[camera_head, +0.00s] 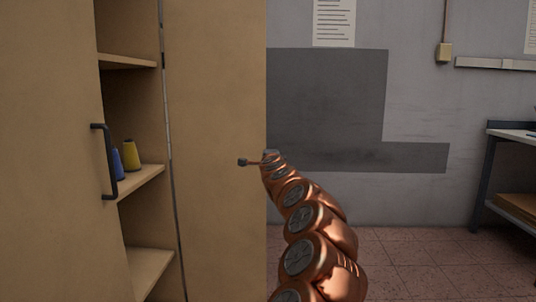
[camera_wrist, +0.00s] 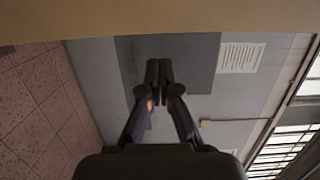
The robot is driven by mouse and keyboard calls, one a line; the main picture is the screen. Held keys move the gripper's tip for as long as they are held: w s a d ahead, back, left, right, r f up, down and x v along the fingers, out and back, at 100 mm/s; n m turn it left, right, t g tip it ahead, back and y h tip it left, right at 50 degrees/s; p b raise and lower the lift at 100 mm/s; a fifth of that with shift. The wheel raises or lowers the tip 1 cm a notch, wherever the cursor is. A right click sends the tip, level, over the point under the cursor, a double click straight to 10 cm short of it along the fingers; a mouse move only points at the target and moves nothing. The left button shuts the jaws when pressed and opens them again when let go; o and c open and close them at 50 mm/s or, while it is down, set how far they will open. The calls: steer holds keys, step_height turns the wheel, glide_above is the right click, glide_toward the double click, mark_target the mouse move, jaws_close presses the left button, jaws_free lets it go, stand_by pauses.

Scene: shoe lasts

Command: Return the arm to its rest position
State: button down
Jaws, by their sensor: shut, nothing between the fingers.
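My copper-coloured arm reaches up from the bottom right of the head view. Its far end overlaps the right edge of a tan cabinet panel (camera_head: 215,80). A small dark tip on a thin rod shows in front of this panel, and I cannot make out the fingers there. In the wrist view my gripper (camera_wrist: 158,72) has its two dark fingers together, with nothing between them. A grey wall lies behind them, and a tan surface (camera_wrist: 160,20) crosses the top of that view.
The cabinet's left door (camera_head: 50,150) has a black handle (camera_head: 108,162). A workbench (camera_head: 515,135) stands at the right. Tiled floor (camera_head: 420,260) lies clear between arm and bench.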

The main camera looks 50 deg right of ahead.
steer(key=shift+v, duration=1.1)
